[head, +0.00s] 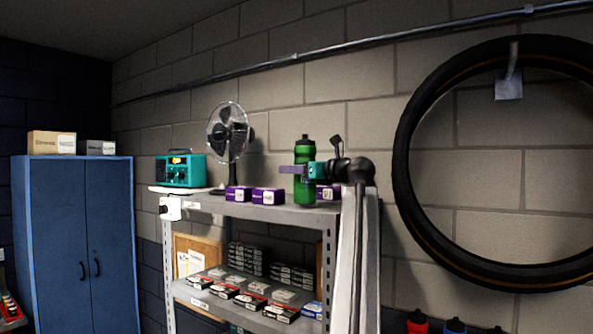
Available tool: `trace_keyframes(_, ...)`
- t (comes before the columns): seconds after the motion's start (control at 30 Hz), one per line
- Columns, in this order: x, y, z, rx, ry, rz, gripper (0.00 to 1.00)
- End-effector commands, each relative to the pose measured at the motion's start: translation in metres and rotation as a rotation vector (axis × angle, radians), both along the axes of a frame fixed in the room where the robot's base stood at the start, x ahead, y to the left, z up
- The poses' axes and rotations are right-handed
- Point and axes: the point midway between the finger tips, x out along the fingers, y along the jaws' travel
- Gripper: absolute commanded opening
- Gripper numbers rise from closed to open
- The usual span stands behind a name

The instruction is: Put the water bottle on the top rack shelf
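The water bottle (304,190) is green with a black cap and stands upright at the right part of the top rack shelf (225,209). Its base appears level with the shelf surface; I cannot tell whether it touches. My gripper (294,170) reaches in from the right at the bottle's upper half. A purple finger crosses in front of the bottle and sticks out to its left. A teal part of the gripper is at the bottle's right. The other finger is hidden, so its grip on the bottle is unclear.
Purple boxes (268,196) stand just left of the bottle, and another box (326,193) is to its right, partly behind my arm. A fan (230,135) and a teal radio (181,170) stand further left. Small boxes fill the lower shelf. A tire (408,205) hangs at right.

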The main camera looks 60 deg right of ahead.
Motion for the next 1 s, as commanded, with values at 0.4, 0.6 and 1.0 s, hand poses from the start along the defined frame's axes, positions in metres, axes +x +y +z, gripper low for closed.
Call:
trace_keyframes(0.4,0.0,0.0,-0.01,0.0,-0.001,-0.001,0.27)
trace_keyframes(0.6,-0.001,0.0,-0.013,0.0,-0.001,-0.001,0.27)
trace_keyframes(1.0,-0.001,-0.001,-0.013,0.0,0.0,-0.001,0.73)
